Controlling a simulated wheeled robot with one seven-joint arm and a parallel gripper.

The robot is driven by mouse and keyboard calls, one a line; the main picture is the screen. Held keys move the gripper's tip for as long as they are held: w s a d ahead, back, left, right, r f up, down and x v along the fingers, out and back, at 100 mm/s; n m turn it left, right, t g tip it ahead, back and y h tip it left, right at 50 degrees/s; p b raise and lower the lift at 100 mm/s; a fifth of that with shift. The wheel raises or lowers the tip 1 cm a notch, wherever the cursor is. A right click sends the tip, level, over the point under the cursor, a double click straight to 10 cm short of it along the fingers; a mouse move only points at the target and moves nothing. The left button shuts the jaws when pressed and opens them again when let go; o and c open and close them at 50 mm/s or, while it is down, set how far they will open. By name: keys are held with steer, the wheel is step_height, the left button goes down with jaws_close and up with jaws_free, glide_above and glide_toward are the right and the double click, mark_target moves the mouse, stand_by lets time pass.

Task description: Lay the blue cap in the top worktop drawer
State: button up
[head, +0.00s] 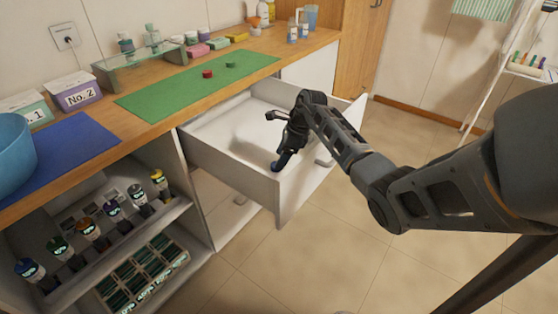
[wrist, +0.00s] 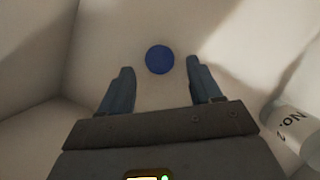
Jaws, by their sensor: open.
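The top worktop drawer (head: 235,172) is pulled open, with a pale, mostly bare floor. My gripper (head: 281,163) reaches down into it near the front corner. In the wrist view, the blue cap (wrist: 159,59) lies on the drawer floor, just beyond and between my spread bluish fingers (wrist: 160,80). A gap shows on each side of the cap, and neither finger touches it. In the head view I cannot make out the cap; the drawer front and my gripper hide that spot.
A white cylinder marked "No." (wrist: 292,125) lies to the right in the wrist view. A red cap (head: 208,74) and a green cap (head: 231,65) sit on the green mat (head: 160,98). Drawer walls stand close around my gripper.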

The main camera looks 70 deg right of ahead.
steer(key=v, duration=0.9)
steer(key=shift+r, duration=0.1)
